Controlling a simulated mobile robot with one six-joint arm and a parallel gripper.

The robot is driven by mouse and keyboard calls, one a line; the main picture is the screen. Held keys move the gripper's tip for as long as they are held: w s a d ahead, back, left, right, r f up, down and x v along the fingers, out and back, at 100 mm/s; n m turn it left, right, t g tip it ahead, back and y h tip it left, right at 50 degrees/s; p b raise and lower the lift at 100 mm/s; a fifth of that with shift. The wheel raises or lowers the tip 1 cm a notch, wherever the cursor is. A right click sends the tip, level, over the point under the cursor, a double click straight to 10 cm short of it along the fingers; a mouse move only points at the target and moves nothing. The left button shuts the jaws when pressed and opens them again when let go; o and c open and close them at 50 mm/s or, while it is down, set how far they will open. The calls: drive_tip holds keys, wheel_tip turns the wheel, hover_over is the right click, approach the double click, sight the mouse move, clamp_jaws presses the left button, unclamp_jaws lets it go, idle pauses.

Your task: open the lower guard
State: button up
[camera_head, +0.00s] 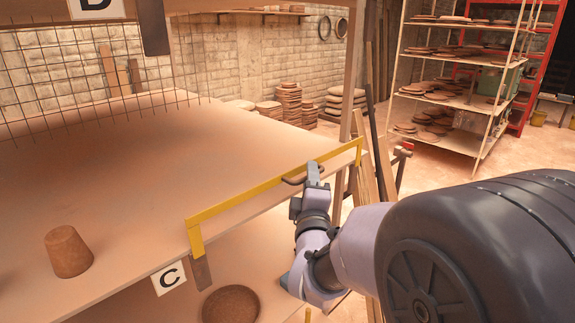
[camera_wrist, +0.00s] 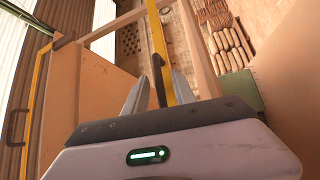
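The guard shows in the head view as a yellow frame (camera_head: 245,198) along the board's front edge, with short ends bent down. Its yellow bar (camera_wrist: 157,35) runs up the middle of the wrist view. A dark curved handle (camera_head: 291,181) sits on the bar; it also shows in the wrist view (camera_wrist: 157,68). My gripper (camera_head: 314,170) is at the handle and partly covers it. In the wrist view my gripper's (camera_wrist: 159,88) two fingers are apart, with the handle and bar between them. Whether a finger touches the handle cannot be told.
A wide board (camera_head: 130,170) carries a brown clay pot (camera_head: 68,251) at left. A sign C (camera_head: 170,278) hangs at its front edge, above a round brown dish (camera_head: 231,303). Wire mesh (camera_head: 60,75) stands behind. Shelves of clay pieces (camera_head: 465,58) stand at back right.

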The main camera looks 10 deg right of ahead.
drive_tip(key=shift+w+d+r, duration=0.1)
drive_tip(key=shift+w, duration=0.3)
clamp_jaws()
idle(1.2)
